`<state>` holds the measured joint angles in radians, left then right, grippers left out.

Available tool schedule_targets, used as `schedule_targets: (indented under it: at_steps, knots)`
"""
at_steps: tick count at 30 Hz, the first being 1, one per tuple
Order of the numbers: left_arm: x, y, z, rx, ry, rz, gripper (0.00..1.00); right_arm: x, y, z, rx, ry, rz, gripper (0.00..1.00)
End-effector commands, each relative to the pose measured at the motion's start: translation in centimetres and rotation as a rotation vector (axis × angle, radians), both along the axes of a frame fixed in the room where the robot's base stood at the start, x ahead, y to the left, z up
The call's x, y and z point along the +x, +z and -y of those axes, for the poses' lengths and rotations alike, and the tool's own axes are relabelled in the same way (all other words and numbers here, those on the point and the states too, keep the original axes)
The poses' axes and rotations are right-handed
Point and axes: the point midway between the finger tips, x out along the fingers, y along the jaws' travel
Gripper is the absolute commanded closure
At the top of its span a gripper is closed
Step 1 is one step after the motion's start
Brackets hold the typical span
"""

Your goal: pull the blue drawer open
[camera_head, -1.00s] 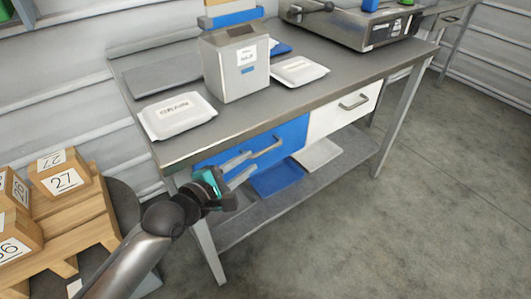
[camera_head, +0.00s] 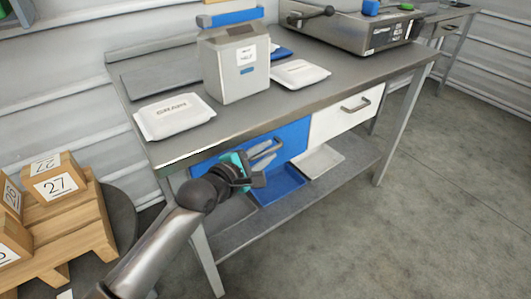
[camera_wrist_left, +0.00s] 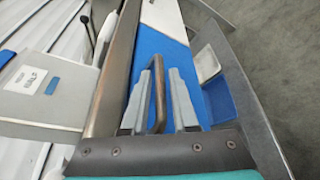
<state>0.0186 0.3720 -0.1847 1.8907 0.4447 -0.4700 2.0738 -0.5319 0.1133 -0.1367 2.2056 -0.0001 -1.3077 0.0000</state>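The blue drawer (camera_head: 293,137) is in the left part of the workbench front, its face about flush with the white drawer beside it. Its dark bar handle (camera_wrist_left: 160,88) stands out from the blue face in the left wrist view. My left gripper (camera_head: 270,151) is at the blue drawer front and hides most of the handle in the head view. In the left wrist view, its two grey fingers (camera_wrist_left: 165,84) are apart, one on each side of the handle bar. I cannot tell whether either finger touches the bar. My right gripper is not in view.
The white drawer (camera_head: 325,122) is to the right. A blue tray (camera_head: 279,184) and a white tray (camera_head: 320,160) lie on the lower shelf. The grey hopper box (camera_head: 236,85) and white packs stand on the benchtop (camera_head: 300,98). Numbered boxes (camera_head: 55,180) are at left; the right floor is clear.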

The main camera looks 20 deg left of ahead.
Motion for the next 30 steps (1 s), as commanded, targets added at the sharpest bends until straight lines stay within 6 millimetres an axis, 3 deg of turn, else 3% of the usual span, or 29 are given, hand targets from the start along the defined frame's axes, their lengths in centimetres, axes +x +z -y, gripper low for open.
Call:
schedule_targets:
  at_steps: [5, 12, 30]
  knots:
    - [0.00, 0.02, 0.02, 0.000, 0.000, 0.000, 0.74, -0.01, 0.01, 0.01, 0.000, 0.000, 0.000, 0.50]
    - [-0.02, 0.03, 0.01, 0.000, -0.001, 0.000, 1.00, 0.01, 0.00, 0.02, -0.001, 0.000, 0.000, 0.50]
    - [-0.03, 0.00, 0.00, 0.000, -0.001, 0.000, 1.00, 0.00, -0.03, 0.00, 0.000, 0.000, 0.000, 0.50]
